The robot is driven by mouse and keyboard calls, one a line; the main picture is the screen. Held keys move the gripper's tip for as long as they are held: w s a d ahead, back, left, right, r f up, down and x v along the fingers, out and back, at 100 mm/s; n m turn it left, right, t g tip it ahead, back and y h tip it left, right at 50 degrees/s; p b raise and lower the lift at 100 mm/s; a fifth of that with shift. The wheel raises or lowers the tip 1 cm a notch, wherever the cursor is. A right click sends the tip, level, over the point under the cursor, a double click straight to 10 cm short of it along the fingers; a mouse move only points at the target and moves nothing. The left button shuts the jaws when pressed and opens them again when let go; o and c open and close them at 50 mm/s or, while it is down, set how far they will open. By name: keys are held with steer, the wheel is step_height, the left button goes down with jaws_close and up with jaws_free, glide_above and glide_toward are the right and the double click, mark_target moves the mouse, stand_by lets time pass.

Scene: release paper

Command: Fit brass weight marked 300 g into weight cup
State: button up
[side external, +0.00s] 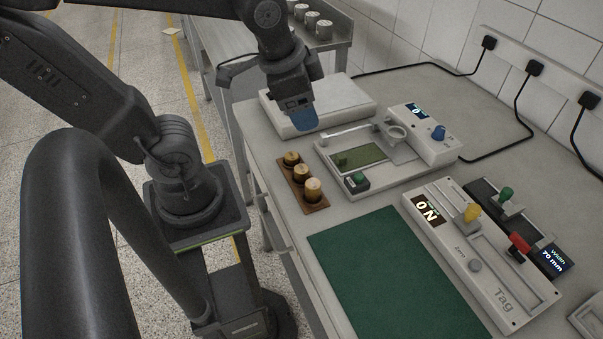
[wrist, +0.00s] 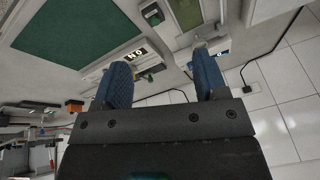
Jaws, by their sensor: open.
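Three brass weights stand upright in a brown wooden rack in the side view: a rear one (side external: 291,159), a middle one (side external: 301,172) and a front one (side external: 313,189). Their marks are too small to read, so I cannot tell which is 300 g. A round ring-like holder (side external: 397,132), apparently the weight cup, sits on the white test device (side external: 440,150). My gripper (side external: 303,122) is above the worktop, behind the rack and over the front of a white box. In the wrist view its blue fingers (wrist: 161,60) are apart with nothing between them.
A green mat (side external: 390,275) covers the front worktop. A white flat box (side external: 345,100) lies behind the test device. Black cables run along the wall.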

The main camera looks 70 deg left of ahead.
mark_target(302, 169)
steer(key=w+a+f+m+g, duration=0.1)
steer(key=f+m, duration=0.2)
steer(key=f, duration=0.2)
steer(key=w+a+f+m+g, duration=0.1)
steer(key=a+f+m+g, duration=0.1)
steer(key=f, duration=0.3)
steer(key=a+f+m+g, duration=0.1)
steer(key=f+m, duration=0.3)
steer(key=f, duration=0.1)
steer(key=shift+w+a+f+m+g+y, duration=0.2)
steer(key=shift+w+f+m+g+y, duration=0.1)
steer(key=shift+w+f+m+y, duration=0.1)
steer(key=shift+s+a+f, duration=0.1)
steer(key=shift+s+f, duration=0.1)
steer(key=shift+f, duration=1.15)
steer(key=shift+s+a+f, duration=0.1)
steer(key=shift+s+f, duration=0.1)
steer(key=shift+f, duration=1.1)
steer(key=shift+c, duration=0.5)
steer(key=c, duration=1.1)
